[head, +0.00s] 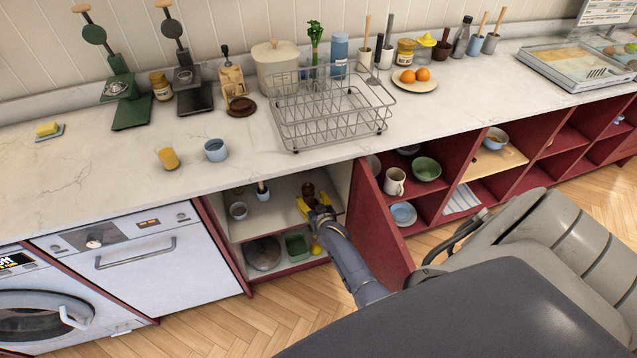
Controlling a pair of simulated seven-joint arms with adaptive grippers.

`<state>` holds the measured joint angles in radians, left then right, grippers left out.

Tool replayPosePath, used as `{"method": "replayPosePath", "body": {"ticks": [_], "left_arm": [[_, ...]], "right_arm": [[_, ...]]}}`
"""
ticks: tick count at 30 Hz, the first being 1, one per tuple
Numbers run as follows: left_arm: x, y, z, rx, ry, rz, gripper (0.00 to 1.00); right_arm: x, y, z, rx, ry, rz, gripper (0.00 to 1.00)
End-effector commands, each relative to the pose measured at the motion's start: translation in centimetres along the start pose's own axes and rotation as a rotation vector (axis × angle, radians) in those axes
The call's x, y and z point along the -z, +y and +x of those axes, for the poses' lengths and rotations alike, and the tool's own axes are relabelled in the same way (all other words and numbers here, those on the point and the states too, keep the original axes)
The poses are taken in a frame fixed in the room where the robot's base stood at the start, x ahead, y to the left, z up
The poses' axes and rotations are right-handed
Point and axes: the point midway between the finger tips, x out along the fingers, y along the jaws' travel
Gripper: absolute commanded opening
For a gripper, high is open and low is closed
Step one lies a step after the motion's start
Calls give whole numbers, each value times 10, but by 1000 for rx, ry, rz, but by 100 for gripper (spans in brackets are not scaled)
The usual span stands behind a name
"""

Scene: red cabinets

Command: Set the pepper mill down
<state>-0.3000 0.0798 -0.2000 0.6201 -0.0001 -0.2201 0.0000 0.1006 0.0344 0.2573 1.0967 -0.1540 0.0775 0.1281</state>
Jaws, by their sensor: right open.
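The dark brown pepper mill (308,188) appears upright on the upper shelf (278,213) of the open cabinet below the counter. My right gripper (309,205), with yellow fingers, reaches into the cabinet from the front. It is open, right beside the lower part of the mill, and hides the mill's base. I cannot tell whether the fingers touch it. My left gripper is not in the head view.
The shelf also holds a small grey pot (238,210) and a blue cup (263,195). Below are a dark pan (263,253) and a green container (297,246). The open red door (378,225) stands right of my forearm. A wire rack (330,110) sits above.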

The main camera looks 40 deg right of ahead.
Motion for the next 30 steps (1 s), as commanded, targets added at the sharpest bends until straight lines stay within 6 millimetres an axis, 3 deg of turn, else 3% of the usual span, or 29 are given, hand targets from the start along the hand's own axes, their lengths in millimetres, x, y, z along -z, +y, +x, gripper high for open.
{"method": "replayPosePath", "body": {"ticks": [15, 21, 30], "left_arm": [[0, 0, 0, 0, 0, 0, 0], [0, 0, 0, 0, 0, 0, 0], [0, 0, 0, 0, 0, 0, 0]], "right_arm": [[-1, 0, -74, 0, 0, 1, 62], [0, 0, -87, 0, 0, 1, 62], [0, 0, -90, 0, 1, 1, 62]]}}
